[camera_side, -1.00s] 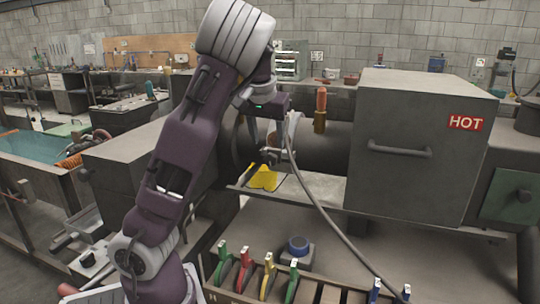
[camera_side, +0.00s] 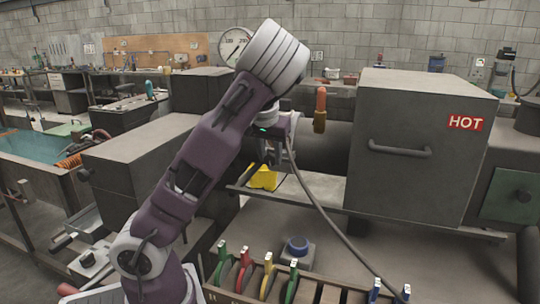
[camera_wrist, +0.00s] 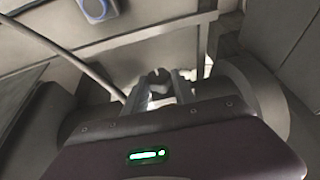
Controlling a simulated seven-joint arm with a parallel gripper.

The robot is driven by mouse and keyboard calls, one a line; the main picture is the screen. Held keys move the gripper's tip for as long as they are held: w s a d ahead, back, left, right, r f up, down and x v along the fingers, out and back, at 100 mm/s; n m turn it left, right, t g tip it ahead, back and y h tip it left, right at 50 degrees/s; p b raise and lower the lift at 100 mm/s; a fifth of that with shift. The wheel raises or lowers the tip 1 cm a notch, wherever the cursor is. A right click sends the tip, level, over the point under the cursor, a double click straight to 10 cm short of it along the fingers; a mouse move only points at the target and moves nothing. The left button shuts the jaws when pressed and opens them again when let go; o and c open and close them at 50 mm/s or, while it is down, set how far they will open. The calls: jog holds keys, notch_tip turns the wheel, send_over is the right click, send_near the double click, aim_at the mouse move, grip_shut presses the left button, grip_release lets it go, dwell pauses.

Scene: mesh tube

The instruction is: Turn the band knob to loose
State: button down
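A small dark lobed piece (camera_wrist: 159,77), which looks like the band knob, shows in the wrist view just beyond my fingertips. In the side view my arm and gripper hide it and most of the band. My gripper (camera_side: 272,155) points down at the dark horizontal tube, above the yellow piece (camera_side: 263,179) on the shelf. In the wrist view the two pale fingers of my gripper (camera_wrist: 160,88) stand apart with a gap between them. The lobed piece sits at the end of that gap; I cannot tell whether the fingers touch it.
A grey box marked HOT (camera_side: 410,145) stands right of the tube. An orange-handled tool (camera_side: 320,108) stands beside the gripper. A grey cable (camera_side: 320,205) hangs across the front. Below are a blue button (camera_side: 298,246) and a rack (camera_side: 330,292) with coloured handles.

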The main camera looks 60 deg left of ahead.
dwell(0.3)
jog(key=t+h, duration=0.2)
jog(key=n+t, duration=0.1)
jog(key=shift+s+a+h, duration=0.35)
jog(key=shift+h, duration=0.05)
jog(key=t+h, duration=0.2)
jog(key=shift+s+a+f+n+t, duration=0.15)
jog(key=shift+f+n+t, duration=0.05)
jog(key=shift+n+t, duration=0.2)
jog(key=shift+f+n+t+h, duration=0.15)
jog(key=shift+n+t+h, duration=0.15)
jog(key=shift+t+h, duration=0.7)
jog(key=c, duration=1)
grip_release()
jog(key=shift+c, duration=0.2)
